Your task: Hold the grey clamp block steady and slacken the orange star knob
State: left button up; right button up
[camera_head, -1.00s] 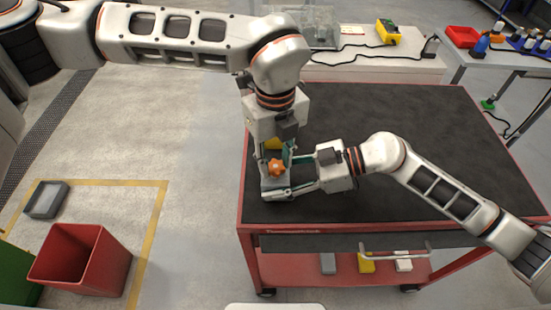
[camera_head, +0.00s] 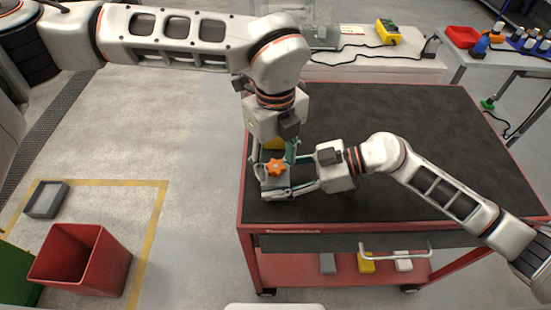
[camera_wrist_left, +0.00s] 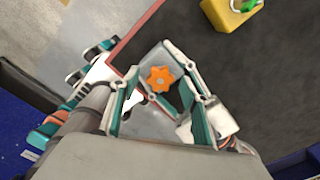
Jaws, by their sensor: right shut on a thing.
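The orange star knob (camera_head: 275,168) sits on top of the grey clamp block (camera_head: 275,185), near the table's left edge. My right gripper (camera_head: 291,178) reaches in from the right and is shut on the grey clamp block. My left gripper (camera_head: 274,160) points down over the block, its fingers apart on either side of the knob. In the left wrist view the knob (camera_wrist_left: 160,79) shows between the spread fingers, with a visible gap around it. The block is partly hidden by the fingers.
The table is otherwise largely clear. A red bin (camera_head: 80,262) and a grey tray (camera_head: 45,200) are on the floor at left.

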aim_at(275, 166)
pick_arm(q)
notch_tip(275, 166, up, 12)
dwell(0.7)
pick_arm(e)
jog(key=o, duration=1.7)
jog(key=shift+c, duration=0.2)
jog(key=shift+d, duration=0.1)
